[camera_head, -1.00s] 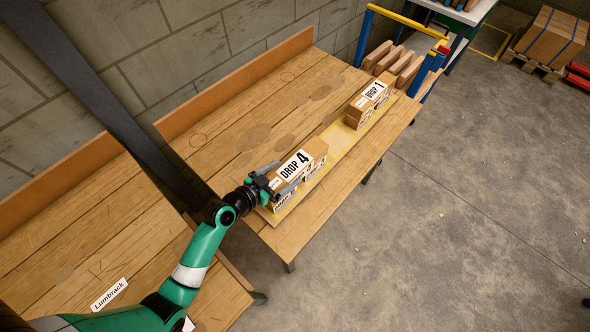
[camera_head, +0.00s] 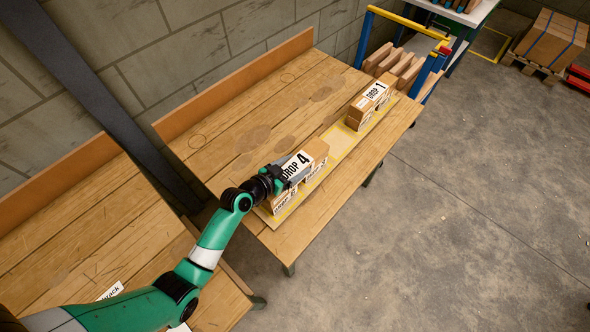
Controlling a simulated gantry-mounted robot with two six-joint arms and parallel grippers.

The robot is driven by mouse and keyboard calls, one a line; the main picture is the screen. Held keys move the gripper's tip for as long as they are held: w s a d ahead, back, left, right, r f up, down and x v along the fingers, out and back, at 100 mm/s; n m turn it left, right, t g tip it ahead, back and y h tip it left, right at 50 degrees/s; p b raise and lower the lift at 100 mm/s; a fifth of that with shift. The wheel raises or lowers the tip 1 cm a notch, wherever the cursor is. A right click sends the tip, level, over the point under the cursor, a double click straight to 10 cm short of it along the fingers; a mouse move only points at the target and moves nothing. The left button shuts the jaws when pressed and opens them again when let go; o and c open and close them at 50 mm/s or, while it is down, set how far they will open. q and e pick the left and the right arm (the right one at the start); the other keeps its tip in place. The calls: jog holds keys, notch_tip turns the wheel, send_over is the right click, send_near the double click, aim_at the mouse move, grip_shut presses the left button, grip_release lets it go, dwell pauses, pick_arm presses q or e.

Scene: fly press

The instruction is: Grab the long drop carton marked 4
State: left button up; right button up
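The long drop carton marked 4 (camera_head: 316,150) is brown with a white "DROP 4" label on top. It lies on the near part of a yellow-outlined strip on the wooden bench, on top of other cartons (camera_head: 284,198). My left gripper (camera_head: 282,176) is at the carton's near end and covers part of the label. Its fingers are largely hidden, so I cannot tell whether they are closed on the carton. My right gripper is not in view.
A carton marked "DROP 1" (camera_head: 375,92) stands farther along the same strip (camera_head: 341,142). The wooden bench (camera_head: 225,140) is otherwise clear to the left. A blue and yellow rack (camera_head: 428,75) with wooden boards stands beyond the bench.

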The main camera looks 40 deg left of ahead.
aim_at(295, 166)
pick_arm(q)
grip_shut()
jog(key=shift+r, duration=0.1)
jog(key=shift+r+p, duration=0.3)
jog(key=shift+r, duration=0.2)
notch_tip(295, 166, up, 3)
jog(key=shift+f+p, duration=0.15)
jog(key=shift+p, duration=0.5)
jog(key=s+d+r+p, duration=0.5)
jog(key=s+d+r, duration=0.4)
jog(key=d, duration=0.1)
jog(key=shift+s+d+r+p, duration=0.15)
jog(key=shift+s+d+p, duration=0.1)
jog(key=shift+p, duration=0.15)
